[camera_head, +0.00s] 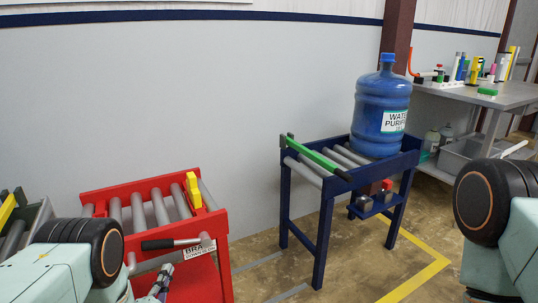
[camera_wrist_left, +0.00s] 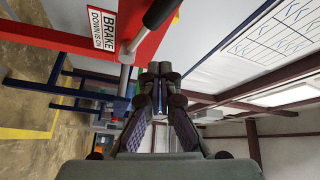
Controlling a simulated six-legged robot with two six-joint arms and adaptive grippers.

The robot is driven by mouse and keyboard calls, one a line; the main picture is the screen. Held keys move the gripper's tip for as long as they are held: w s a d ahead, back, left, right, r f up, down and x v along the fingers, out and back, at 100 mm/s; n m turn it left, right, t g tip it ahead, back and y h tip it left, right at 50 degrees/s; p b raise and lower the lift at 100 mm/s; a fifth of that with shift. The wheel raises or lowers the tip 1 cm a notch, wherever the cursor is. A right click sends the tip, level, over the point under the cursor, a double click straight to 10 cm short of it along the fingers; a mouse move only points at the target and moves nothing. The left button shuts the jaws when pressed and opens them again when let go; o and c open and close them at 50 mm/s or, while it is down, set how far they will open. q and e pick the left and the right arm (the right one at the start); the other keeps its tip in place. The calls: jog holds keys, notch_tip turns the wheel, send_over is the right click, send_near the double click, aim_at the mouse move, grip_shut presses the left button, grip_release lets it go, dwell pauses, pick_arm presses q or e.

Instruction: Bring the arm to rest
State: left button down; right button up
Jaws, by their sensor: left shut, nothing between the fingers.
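My left gripper (camera_head: 160,281) is low at the bottom left of the head view, in front of the red roller conveyor (camera_head: 226,262). In the left wrist view its two dark fingers (camera_wrist_left: 160,78) meet at the tips, shut with nothing between them. The brake lever (camera_head: 171,243) with a black handle is close above it, apart from the fingers as far as I can tell. My left arm fills the lower left corner. My right arm shows at the right edge, and its gripper is out of view.
A blue water jug (camera_head: 381,120) stands upright on the blue roller stand (camera_head: 322,232), which has a green bar (camera_head: 318,158) at its near end. A yellow block (camera_head: 193,190) sits on the red conveyor. A grey workbench (camera_head: 510,95) with bottles is at the right. Floor between stands is clear.

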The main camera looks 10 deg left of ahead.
pick_arm(q)
jog(key=s+d+f+n+g, duration=0.2)
jog(key=s+f+n+g, duration=0.55)
jog(key=f, duration=0.35)
jog(key=s+d+f+n+g+h, duration=0.1)
jog(key=s+d+f+n+g, duration=0.15)
jog(key=s, duration=0.55)
jog(key=s+d+f+n+g, duration=0.15)
jog(key=s+g, duration=0.25)
jog(key=s, duration=0.4)
jog(key=s+d+r+n+g+p, duration=0.1)
jog(key=s+r+g, duration=0.1)
jog(key=s+r, duration=0.2)
jog(key=s+d+r+n+g+p, duration=0.1)
jog(key=s+r, duration=0.4)
jog(key=s, duration=0.5)
jog(key=shift+d+r+g+h, duration=0.3)
jog(key=shift+d+g, duration=0.25)
jog(key=shift+g, duration=0.65)
jog(key=shift+s+n, duration=0.1)
jog(key=shift+n, duration=0.15)
